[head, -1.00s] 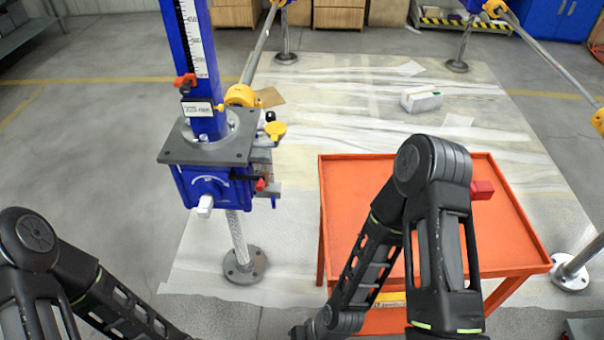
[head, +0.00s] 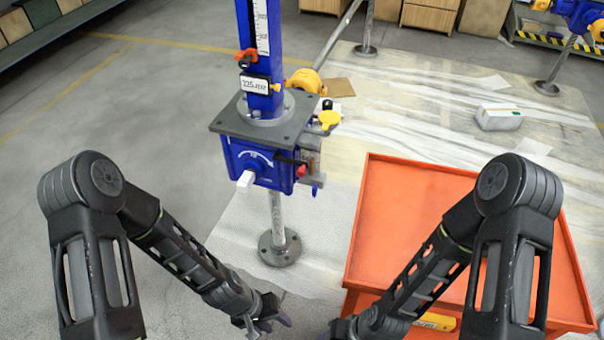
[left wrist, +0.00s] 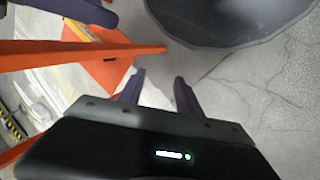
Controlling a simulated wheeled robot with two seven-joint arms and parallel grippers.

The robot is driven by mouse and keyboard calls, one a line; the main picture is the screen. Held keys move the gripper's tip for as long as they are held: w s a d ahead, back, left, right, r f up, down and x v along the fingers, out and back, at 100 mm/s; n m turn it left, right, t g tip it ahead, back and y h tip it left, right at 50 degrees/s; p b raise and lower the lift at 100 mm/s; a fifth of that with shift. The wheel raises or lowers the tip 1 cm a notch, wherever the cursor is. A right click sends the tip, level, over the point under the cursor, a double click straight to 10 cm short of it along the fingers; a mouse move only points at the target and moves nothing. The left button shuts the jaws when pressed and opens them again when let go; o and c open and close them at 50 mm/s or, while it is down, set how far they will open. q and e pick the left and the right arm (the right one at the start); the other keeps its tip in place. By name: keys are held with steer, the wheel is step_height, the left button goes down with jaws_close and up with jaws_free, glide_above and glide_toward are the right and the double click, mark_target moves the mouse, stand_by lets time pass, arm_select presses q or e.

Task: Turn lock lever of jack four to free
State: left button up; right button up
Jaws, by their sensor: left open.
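A blue screw jack (head: 267,150) stands upright left of the tray, with a grey plate, a scale on its column and a white square end on its front. A small lever with a red end (head: 301,170) sticks out on the right of its blue housing; I take it for the lock lever. I cannot read a jack number. My left gripper (head: 272,322) is low at the bottom edge, below and apart from the jack. In the left wrist view its two fingers (left wrist: 160,80) are apart with nothing between. My right gripper (head: 338,330) barely shows at the bottom edge.
An orange tray cart (head: 400,165) stands to the right, close to my right arm. A yellow knob (head: 328,119) and an orange-red clamp (head: 245,56) are on the jack. A pale box (head: 498,117) lies on the floor sheet. The floor at left is clear.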

arm_select(q)
steer(key=w+d+r+n+t+h+b, duration=0.1)
steer(key=w+d+r+h+b, duration=0.15)
steer(key=w, duration=0.95)
steer(key=t+h+b, duration=0.1)
steer(key=t+h, duration=0.5)
steer(key=h, duration=0.1)
glide_toward(301, 171)
steer(key=shift+w+d+f+y, duration=0.15)
steer(key=shift+w+d+f, duration=0.2)
steer(key=shift+d, duration=0.2)
steer(key=shift+w+d+f+y, duration=0.1)
steer(key=shift+w+d+f, duration=0.15)
steer(key=shift+w+d, duration=0.25)
steer(key=shift+d, duration=0.1)
steer(key=x, duration=0.7)
steer(key=shift+w+d+f, duration=0.1)
steer(key=shift+w+d, duration=0.1)
steer(key=shift+d, duration=0.05)
jaws_close()
